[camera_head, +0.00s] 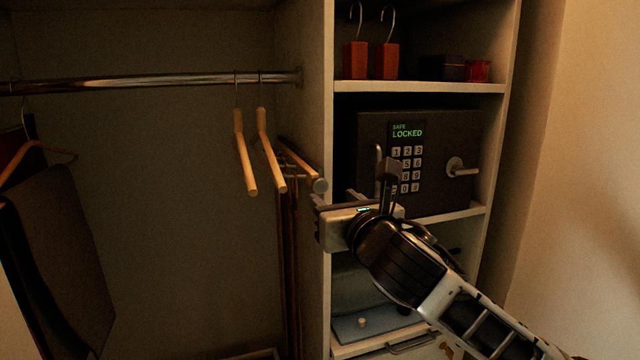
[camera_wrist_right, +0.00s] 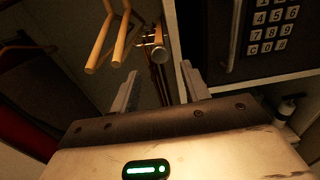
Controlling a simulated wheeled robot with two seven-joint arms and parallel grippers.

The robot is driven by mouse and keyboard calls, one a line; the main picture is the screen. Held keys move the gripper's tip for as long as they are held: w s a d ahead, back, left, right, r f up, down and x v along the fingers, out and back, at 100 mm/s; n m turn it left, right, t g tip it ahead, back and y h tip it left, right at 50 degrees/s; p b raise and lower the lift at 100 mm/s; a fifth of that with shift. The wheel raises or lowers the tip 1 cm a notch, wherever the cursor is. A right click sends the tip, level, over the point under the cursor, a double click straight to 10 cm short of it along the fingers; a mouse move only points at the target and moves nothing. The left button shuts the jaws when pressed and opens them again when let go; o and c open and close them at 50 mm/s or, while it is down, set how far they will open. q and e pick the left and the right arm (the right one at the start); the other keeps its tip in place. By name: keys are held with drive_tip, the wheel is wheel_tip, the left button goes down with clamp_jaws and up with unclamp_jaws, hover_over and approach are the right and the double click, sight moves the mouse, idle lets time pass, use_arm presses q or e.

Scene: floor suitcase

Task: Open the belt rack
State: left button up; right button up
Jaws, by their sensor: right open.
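The belt rack (camera_head: 305,170) is a slim rail with a round metal end, fixed at the left side of the shelf unit. Several brown belts (camera_head: 290,240) hang below it. My right gripper (camera_head: 335,197) is open, just below and to the right of the rack's end in the head view. Nothing is between its fingers (camera_wrist_right: 160,80) that I can see gripped; it looks apart from the rack. My left gripper is not in view.
Two wooden hangers (camera_head: 268,150) hang on the metal rail (camera_head: 150,82) left of the rack. The shelf unit's upright (camera_head: 325,120) is close by. A dark safe (camera_head: 440,150) reading "LOCKED" stands behind my right arm. Dark clothing (camera_head: 60,260) hangs at far left.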

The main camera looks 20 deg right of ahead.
sight(322, 187)
drive_tip(key=w, duration=0.8)
drive_tip(key=shift+w+a+p, duration=0.1)
drive_tip(key=shift+a+p, duration=0.05)
drive_tip(key=shift+p, duration=0.15)
clamp_jaws()
